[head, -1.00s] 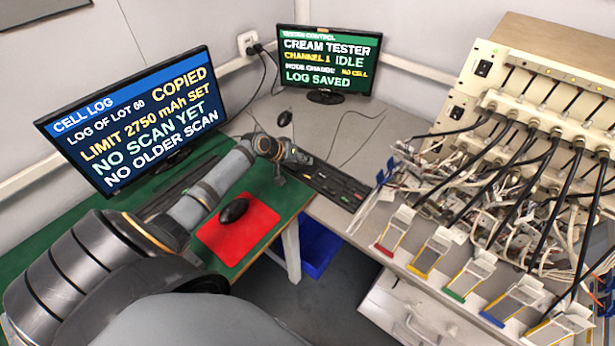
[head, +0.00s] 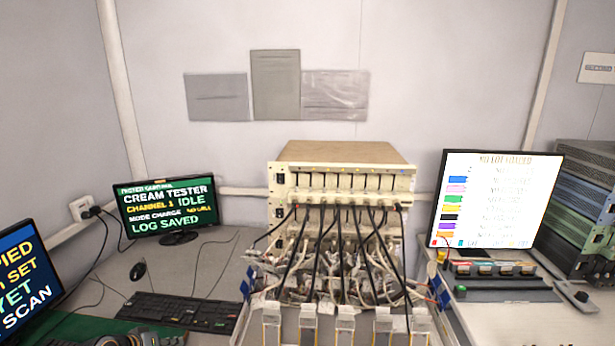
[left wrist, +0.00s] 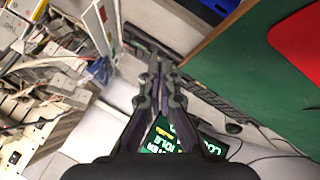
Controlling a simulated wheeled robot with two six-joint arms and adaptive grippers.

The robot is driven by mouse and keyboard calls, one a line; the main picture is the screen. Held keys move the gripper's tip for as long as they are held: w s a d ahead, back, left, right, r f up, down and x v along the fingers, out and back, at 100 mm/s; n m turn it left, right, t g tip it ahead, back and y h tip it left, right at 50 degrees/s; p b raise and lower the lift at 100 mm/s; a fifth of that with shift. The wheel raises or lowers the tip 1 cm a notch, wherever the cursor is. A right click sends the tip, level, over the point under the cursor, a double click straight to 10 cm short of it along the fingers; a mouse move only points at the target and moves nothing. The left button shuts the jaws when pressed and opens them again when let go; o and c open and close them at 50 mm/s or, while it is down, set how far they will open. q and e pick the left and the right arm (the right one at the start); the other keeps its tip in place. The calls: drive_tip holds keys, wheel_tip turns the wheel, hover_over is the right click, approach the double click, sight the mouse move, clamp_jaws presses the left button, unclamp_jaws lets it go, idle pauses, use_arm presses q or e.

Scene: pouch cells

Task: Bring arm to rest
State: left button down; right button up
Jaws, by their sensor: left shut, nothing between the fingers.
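My left gripper (left wrist: 157,72) is shut and empty in the left wrist view, its fingertips together. It hangs above the desk near a dark keyboard, with the tester's screen (left wrist: 165,140) partly hidden behind its fingers. In the head view only a small part of my left arm's end (head: 140,338) shows at the bottom left edge, in front of the keyboard (head: 185,312). My right gripper cannot be made out in either view.
The tester (head: 345,180) with its black cables and several cell holders (head: 345,322) fills the middle. The tester monitor (head: 168,208) reads idle, log saved. A white monitor (head: 495,200) stands right. A red mat (left wrist: 300,45) lies on the green desk (left wrist: 235,75).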

use_arm(q)
drive_tip(key=s+d+f+m+g, duration=0.2)
drive_tip(key=s+d+f+m, duration=0.15)
drive_tip(key=s+d, duration=0.4)
drive_tip(key=s+d+r+m+g+y, duration=0.1)
drive_tip(key=s+d+r+y, duration=0.15)
drive_tip(key=s, duration=0.75)
drive_tip(key=s+d+r+m+g+y, duration=0.1)
drive_tip(key=s+d+r+y, duration=0.15)
drive_tip(key=s, duration=0.65)
drive_tip(key=s+a+f+g, duration=0.1)
drive_tip(key=a+f, duration=0.1)
drive_tip(key=f, duration=1.2)
drive_tip(key=s+a+f+g, duration=0.1)
drive_tip(key=s+f, duration=0.1)
drive_tip(key=f, duration=1.1)
drive_tip(key=s+a+f+g, duration=0.1)
drive_tip(key=s+f, duration=1.5)
drive_tip(key=s, duration=0.2)
drive_tip(key=shift+n+h, duration=0.3)
drive_tip(key=shift+n, duration=0.15)
use_arm(e)
drive_tip(key=w+a, duration=0.2)
drive_tip(key=w, duration=0.1)
drive_tip(key=shift+w+t, duration=0.2)
drive_tip(key=shift+t, duration=0.1)
